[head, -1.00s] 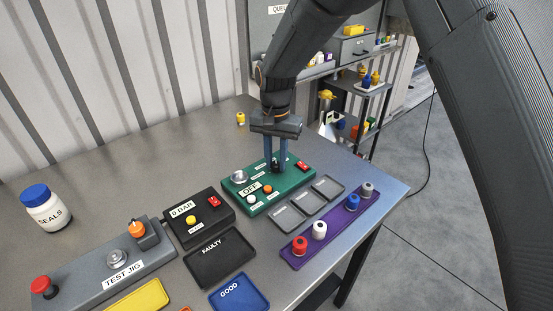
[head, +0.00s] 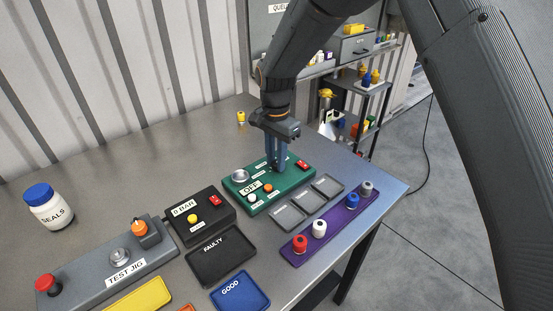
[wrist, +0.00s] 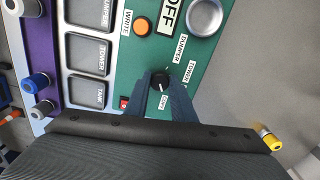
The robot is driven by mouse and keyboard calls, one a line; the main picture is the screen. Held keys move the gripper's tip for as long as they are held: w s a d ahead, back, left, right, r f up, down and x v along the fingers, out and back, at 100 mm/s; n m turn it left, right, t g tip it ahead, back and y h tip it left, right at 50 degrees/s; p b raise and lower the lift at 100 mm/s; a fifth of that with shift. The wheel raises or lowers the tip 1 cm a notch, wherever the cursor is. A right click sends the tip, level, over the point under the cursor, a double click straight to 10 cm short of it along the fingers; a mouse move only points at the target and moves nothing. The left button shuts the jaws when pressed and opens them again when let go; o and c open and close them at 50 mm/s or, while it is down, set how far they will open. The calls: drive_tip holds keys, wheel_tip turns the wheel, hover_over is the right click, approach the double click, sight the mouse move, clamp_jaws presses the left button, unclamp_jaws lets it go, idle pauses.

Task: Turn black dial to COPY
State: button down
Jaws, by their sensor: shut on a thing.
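The black dial (wrist: 160,80) sits on the green panel (wrist: 215,62). In the wrist view, labels reading DUMPER, TOWER and COPY (wrist: 163,102) stand around it. A small pale mark on the dial faces the COPY label. My gripper (head: 278,168) points down at the panel, its two blue-grey fingers shut on the dial from both sides. In the head view the fingers hide most of the dial. The panel's display reads OFF (head: 250,187).
On the panel are a silver knob (head: 240,176), an orange button (head: 268,188), a white button (head: 252,198) and a red switch (head: 303,165). Grey trays (head: 308,200) and a purple rack (head: 335,220) lie in front. A black box (head: 199,228) stands left.

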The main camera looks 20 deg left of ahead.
drive_tip(key=c, duration=1.5)
unclamp_jaws()
drive_tip(key=shift+r+b, duration=1.3)
drive_tip(key=shift+r, duration=2.65)
